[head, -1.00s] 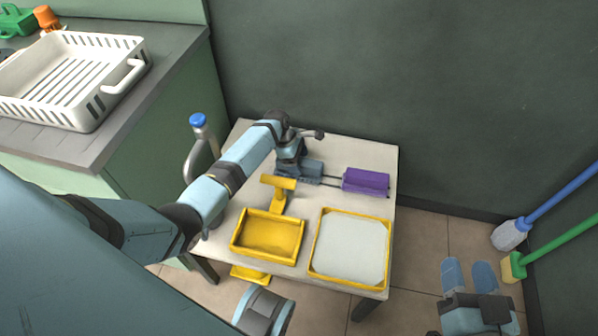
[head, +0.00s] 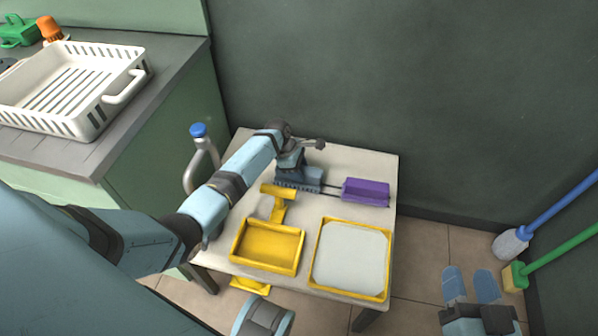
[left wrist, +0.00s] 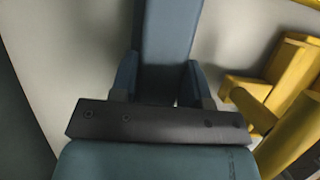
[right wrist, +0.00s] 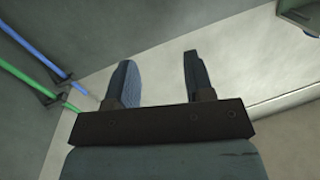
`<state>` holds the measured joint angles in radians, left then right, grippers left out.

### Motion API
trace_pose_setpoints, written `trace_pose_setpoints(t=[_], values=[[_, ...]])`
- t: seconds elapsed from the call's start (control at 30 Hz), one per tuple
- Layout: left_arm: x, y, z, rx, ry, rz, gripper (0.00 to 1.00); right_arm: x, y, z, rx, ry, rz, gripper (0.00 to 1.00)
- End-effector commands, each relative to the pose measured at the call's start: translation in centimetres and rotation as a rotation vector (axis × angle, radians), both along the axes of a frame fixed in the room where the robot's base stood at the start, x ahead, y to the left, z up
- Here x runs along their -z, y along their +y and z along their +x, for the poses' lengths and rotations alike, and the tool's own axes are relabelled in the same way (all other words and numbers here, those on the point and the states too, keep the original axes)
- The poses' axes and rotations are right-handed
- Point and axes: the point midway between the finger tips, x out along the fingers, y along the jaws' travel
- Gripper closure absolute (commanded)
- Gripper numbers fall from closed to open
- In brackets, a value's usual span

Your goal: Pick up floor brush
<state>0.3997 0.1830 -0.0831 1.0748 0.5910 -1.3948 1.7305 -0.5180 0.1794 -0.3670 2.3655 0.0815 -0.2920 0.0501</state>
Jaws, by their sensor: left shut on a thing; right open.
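Two long-handled brushes lean at the right edge of the head view. One has a blue handle and a grey head (head: 510,243); the other has a green handle and a yellow head (head: 515,276). Their handles, blue (right wrist: 35,50) and green (right wrist: 30,82), show at the left of the right wrist view. My right gripper (head: 471,272) is open and empty, left of the brush heads. It also shows open in its wrist view (right wrist: 158,80). My left gripper (left wrist: 160,82) is shut on a dark blue block (left wrist: 165,40) at the table's back.
A white table (head: 350,160) carries a purple block (head: 366,192) on rods, a yellow tray (head: 268,246) and a yellow-framed white tray (head: 350,260). A white basket (head: 75,88) stands on the left counter. Dark walls bound the back and right. Tiled floor lies right of the table.

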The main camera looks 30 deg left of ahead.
Motion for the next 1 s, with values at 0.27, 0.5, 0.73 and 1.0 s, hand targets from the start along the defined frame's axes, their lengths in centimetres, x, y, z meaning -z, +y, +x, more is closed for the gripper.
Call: trace_pose_setpoints(t=[0.27,0.5,0.73,1.0], values=[[-5.8,0.0,0.1,0.001,-0.005,-0.001,0.88,4.0,-2.0,-0.9,0.042,0.194,-0.112,0.52],[-12.8,0.0,0.1,0.0,-0.005,-0.001,0.88,7.4,-4.0,-2.7,0.068,0.375,-0.217,0.52],[-17.5,0.0,0.1,0.001,-0.003,0.0,0.88,7.4,-4.1,-2.7,0.071,0.388,-0.234,0.52],[-19.3,0.0,0.0,0.0,-0.001,-0.001,0.88,7.6,-4.2,-2.7,0.074,0.395,-0.243,0.52]])
